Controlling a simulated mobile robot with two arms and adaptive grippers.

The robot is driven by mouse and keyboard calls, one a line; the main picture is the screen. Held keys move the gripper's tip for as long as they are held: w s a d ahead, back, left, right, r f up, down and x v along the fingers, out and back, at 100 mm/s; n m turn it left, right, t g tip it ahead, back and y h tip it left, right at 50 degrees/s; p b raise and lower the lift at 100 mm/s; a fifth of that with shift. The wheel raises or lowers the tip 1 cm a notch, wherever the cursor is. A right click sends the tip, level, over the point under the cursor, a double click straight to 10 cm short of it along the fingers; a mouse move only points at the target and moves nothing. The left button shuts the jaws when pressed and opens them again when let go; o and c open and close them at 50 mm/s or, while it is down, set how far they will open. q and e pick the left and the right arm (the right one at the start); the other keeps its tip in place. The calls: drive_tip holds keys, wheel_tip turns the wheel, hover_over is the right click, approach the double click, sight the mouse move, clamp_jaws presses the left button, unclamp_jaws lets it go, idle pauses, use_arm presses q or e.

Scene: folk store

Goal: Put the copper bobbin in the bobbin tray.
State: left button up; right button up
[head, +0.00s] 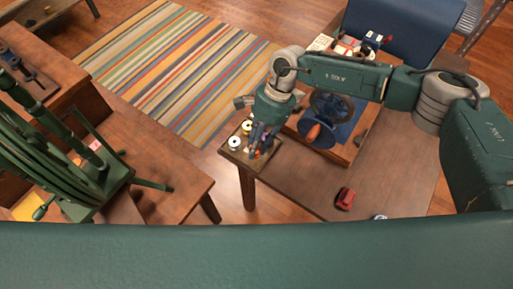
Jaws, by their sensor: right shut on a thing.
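The bobbin tray (236,156) is a small dark tray at the left corner of the brown table. My right gripper (259,146) points down over the tray's right part. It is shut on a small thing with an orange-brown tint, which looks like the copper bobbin. The fingers hide most of it, and I cannot tell whether it touches the tray. My left gripper is not in view.
A wooden box with a blue inside (342,140) and a dark wheel stands right of the tray. A red object (345,198) lies on the table's front part. A green spinning wheel (70,165) stands at the left. The table's front middle is mostly clear.

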drive_tip(key=shift+f, duration=1.55)
drive_tip(key=o, duration=0.9)
drive_tip(key=shift+r, duration=0.15)
drive_tip(key=b+v, duration=0.3)
drive_tip(key=v, duration=0.8)
drive_tip(key=shift+d+r, duration=0.15)
drive_tip(key=shift+r, duration=0.25)
